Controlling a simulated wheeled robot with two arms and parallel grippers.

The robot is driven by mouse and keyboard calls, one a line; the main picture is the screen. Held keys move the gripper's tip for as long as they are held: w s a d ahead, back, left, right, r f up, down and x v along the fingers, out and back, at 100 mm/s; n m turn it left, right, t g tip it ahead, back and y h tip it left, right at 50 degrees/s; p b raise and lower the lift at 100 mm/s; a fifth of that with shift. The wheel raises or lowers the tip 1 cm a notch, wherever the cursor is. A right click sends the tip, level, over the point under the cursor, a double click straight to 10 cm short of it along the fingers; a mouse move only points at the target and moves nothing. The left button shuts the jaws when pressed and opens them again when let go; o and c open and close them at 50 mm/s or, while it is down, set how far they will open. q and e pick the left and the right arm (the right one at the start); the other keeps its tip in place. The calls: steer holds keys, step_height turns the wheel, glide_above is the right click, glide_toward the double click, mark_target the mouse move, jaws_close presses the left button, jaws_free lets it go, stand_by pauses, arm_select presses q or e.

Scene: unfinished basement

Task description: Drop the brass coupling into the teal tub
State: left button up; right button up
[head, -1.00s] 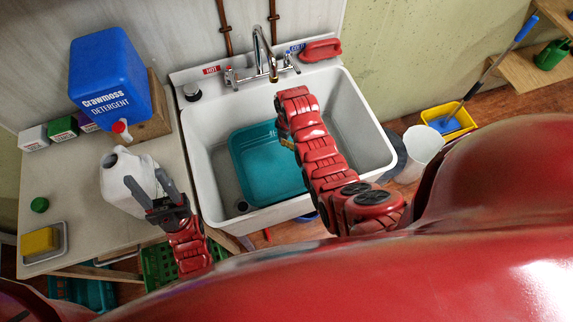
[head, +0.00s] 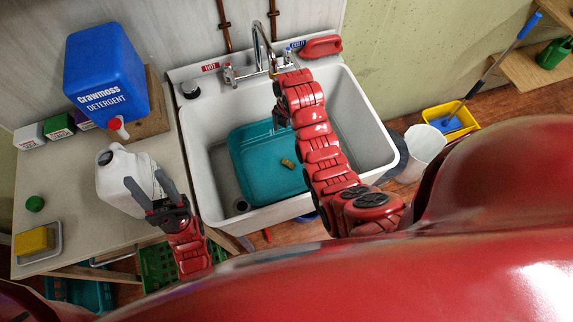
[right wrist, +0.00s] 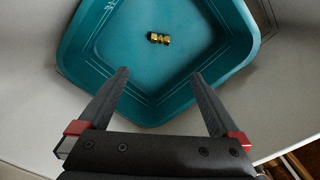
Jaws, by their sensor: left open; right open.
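The brass coupling (head: 288,163) lies on the floor of the teal tub (head: 250,178), which sits inside the white sink. In the right wrist view the coupling (right wrist: 158,39) lies on its side on the tub's bottom, clear of the tub walls (right wrist: 85,40). My right gripper (right wrist: 165,85) is open and empty above the near part of the tub, apart from the coupling; in the head view it is mostly hidden by its own arm. My left gripper (head: 146,188) is open at the white jug (head: 125,178) on the counter; I cannot tell whether it touches the jug.
A yellow bucket (head: 462,118) stands on the floor.

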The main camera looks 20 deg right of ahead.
step_height(320, 180, up, 12)
steer(key=p, duration=1.1)
